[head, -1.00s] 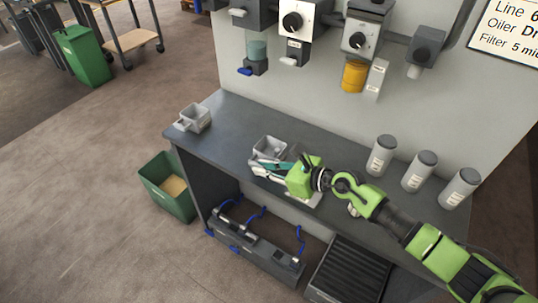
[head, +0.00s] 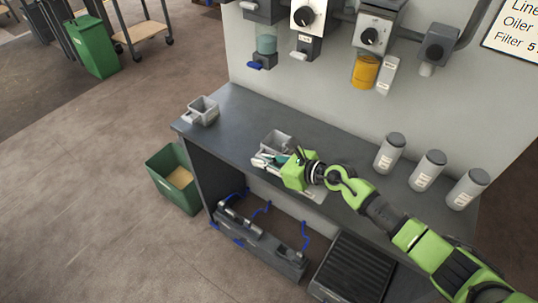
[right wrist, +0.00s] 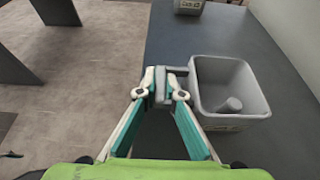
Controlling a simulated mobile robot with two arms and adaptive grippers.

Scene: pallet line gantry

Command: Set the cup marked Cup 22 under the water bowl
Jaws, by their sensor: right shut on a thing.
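A grey square cup (head: 277,143) stands on the bench near its front edge; it also shows in the right wrist view (right wrist: 240,112), with a small round post inside. Its label is too small to read. My right gripper (head: 273,160) is shut on this cup's side handle, seen between the fingertips in the right wrist view (right wrist: 166,88). A second grey cup (head: 203,110) stands at the bench's left end, its mark unreadable. The water bowl (head: 266,38), with blue-green liquid and a blue drain lever, hangs on the wall above the bench. My left gripper is not in view.
An orange oil bowl (head: 365,72) hangs to the right. Several grey canisters (head: 389,153) stand at the bench's right. A green bin (head: 176,178) is on the floor. The bench (head: 240,120) is clear between the two cups.

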